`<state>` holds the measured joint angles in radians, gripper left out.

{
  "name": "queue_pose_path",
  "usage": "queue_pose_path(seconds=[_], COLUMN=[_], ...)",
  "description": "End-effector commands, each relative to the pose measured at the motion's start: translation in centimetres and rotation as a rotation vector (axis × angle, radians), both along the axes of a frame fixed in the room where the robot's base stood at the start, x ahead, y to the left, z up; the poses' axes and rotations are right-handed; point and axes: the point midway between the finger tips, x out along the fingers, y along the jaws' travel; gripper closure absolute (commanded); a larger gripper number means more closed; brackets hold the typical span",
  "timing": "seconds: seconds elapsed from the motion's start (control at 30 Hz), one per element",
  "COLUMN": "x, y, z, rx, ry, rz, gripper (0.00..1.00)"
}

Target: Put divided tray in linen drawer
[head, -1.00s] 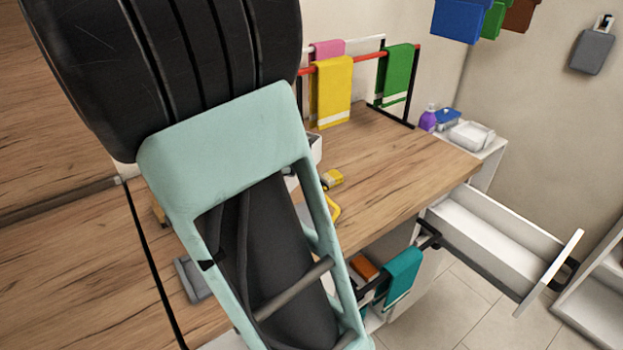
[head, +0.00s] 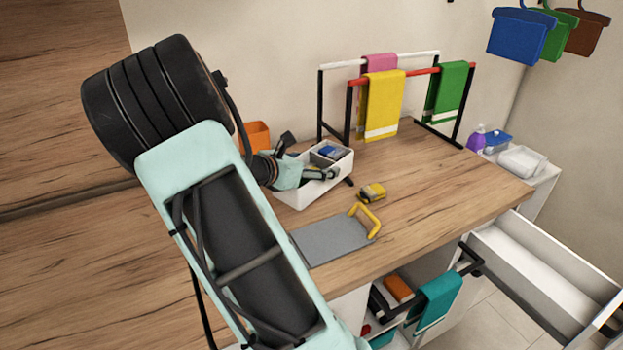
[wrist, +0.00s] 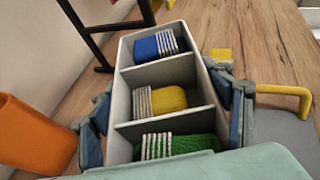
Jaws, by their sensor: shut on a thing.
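The divided tray (head: 318,189) is a white open box on the wooden counter, left of the middle in the head view. In the wrist view the tray (wrist: 165,73) has three compartments, holding a blue, a yellow and a green folded cloth-like item, each with a striped band. My gripper (head: 308,158) is shut on the tray; in the wrist view its fingers (wrist: 168,112) press its two long sides. I cannot tell whether the tray touches the counter. An open, empty-looking white drawer (head: 525,262) juts out below the counter at the right; its near end is cut off.
A towel rack (head: 408,72) with pink, yellow and green towels stands behind the tray. An orange bin (head: 256,135) is to its left. A grey board with yellow handle (head: 330,240) and a yellow item (head: 372,193) lie in front. A teal towel (head: 434,300) hangs beside the drawer.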

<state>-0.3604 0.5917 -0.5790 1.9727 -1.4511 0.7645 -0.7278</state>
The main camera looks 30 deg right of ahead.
Motion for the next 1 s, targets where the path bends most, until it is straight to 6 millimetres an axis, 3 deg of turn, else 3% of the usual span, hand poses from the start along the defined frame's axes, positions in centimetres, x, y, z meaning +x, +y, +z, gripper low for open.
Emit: queue_pose_path(seconds=[0.2, 0.43, 0.63, 1.0], x=[1.8, 2.6, 2.6, 2.6], y=[-0.3, -0.4, -0.4, -0.4], z=[-2.1, -3.1, -6.0, -6.5], rx=[-0.001, -0.001, -0.001, 0.000], ry=[-0.001, -0.001, 0.001, -0.002], rz=[0.000, 0.000, 0.000, 0.000], gripper=[0.58, 0.58, 0.58, 0.58])
